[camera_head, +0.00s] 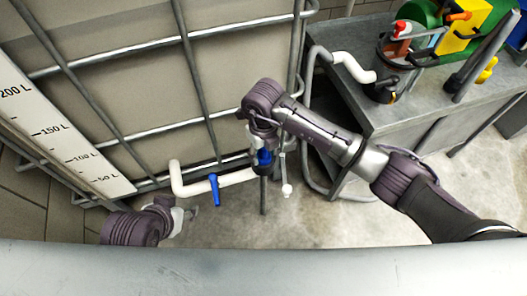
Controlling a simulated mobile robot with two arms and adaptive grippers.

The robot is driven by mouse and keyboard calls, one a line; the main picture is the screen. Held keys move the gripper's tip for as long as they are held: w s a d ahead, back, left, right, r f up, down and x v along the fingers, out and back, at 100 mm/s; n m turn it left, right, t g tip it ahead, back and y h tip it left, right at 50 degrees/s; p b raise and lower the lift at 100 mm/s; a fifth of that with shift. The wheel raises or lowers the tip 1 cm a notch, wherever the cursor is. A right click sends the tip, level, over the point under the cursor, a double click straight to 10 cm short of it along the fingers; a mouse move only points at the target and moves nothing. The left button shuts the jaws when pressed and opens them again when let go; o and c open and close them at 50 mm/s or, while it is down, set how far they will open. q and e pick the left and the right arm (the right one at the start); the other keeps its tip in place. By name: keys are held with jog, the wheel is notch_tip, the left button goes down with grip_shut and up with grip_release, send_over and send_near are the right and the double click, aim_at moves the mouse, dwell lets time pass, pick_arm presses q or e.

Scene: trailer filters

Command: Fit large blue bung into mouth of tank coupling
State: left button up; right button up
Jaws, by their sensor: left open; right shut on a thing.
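The tank coupling (236,178) is a white pipe running along the tank's lower front, with a blue lever (215,190) hanging from its middle. My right gripper (264,150) is over the pipe's right end, pointing down. It is shut on a blue piece, which looks like the large blue bung (264,157). The bung is right by the pipe's end; whether it is inside the mouth or only beside it cannot be told, as the gripper hides the mouth. My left gripper (188,214) is open and low at the pipe's left, partly hidden by its own arm.
The caged tank wall (150,85) with a litre scale (65,135) fills the left. A small white piece (287,188) hangs right of the bung. A grey cart (400,115) with tools stands at the right. Concrete floor (320,220) is clear between them.

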jog(key=shift+f, duration=0.1)
jog(key=o, duration=1.2)
pick_arm(q)
jog(key=shift+w+d+r, duration=0.15)
jog(key=shift+w, duration=0.2)
